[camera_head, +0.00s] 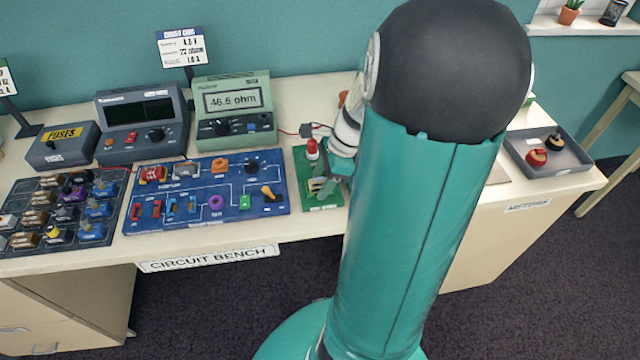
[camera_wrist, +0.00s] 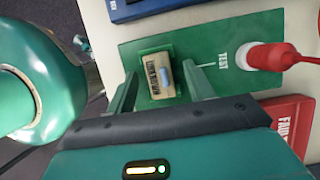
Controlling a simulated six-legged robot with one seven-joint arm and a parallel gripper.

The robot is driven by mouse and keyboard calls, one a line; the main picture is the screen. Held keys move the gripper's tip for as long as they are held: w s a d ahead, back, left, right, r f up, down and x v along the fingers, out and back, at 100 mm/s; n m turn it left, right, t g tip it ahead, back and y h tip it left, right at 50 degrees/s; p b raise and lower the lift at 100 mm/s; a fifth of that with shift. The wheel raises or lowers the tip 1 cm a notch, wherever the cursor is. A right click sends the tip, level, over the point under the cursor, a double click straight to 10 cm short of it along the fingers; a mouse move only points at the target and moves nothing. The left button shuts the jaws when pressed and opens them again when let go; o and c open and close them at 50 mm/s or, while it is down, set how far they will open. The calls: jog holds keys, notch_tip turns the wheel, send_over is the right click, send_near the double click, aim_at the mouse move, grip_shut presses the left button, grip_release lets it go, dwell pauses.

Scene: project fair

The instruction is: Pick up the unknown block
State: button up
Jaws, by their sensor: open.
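The unknown block (camera_wrist: 150,88) is a small tan block with a dark label and a pale blue part on top. It sits on the green TEST board (camera_wrist: 222,25) in the wrist view. My gripper (camera_wrist: 160,72) is open, with one finger on each side of the block; I cannot tell whether either touches it. In the head view my gripper (camera_head: 328,188) is low over the green board (camera_head: 323,207), and the block (camera_head: 316,185) shows just beside the fingers, partly hidden by them.
A red-tipped probe (camera_head: 312,148) with a cable stands on the board close to my gripper. A blue circuit board (camera_head: 200,228) and a meter (camera_head: 235,103) are to the left. A red labelled item (camera_wrist: 292,118) lies nearby. A grey tray (camera_head: 570,168) is at right.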

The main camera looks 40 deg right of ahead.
grip_shut()
jog(key=shift+r, duration=0.15)
